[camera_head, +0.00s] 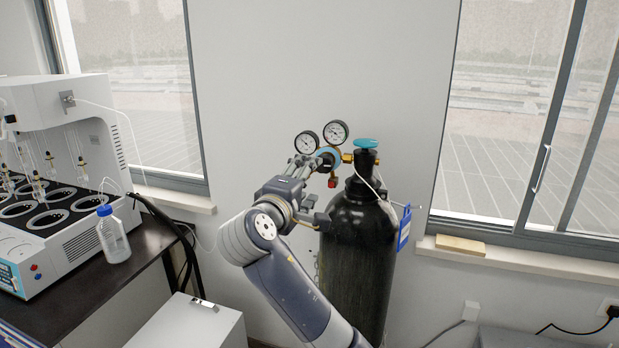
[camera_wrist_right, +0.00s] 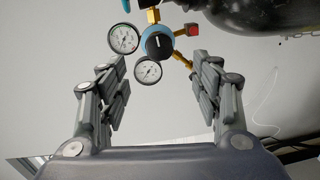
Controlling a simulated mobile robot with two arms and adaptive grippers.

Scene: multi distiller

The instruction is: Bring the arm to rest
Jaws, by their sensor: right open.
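My right gripper (camera_head: 308,168) is raised in front of the pressure regulator (camera_head: 328,158), left of the black gas cylinder (camera_head: 357,250). In the wrist view my right gripper (camera_wrist_right: 165,85) is open, its two fingers spread wide with nothing between the tips. The regulator's black knob (camera_wrist_right: 159,43) with its blue ring and two round gauges (camera_wrist_right: 124,39) show beyond the fingers, and the gap to them is hard to judge. The cylinder has a teal valve handwheel (camera_head: 366,143) on top. My left gripper is not in view.
A white distiller (camera_head: 70,150) and a blue-capped bottle (camera_head: 113,235) stand on the dark bench (camera_head: 95,290) at left. A white box (camera_head: 187,325) is below. A blue tag (camera_head: 404,229) hangs on the cylinder. Windows and sills flank the bare wall (camera_head: 260,80).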

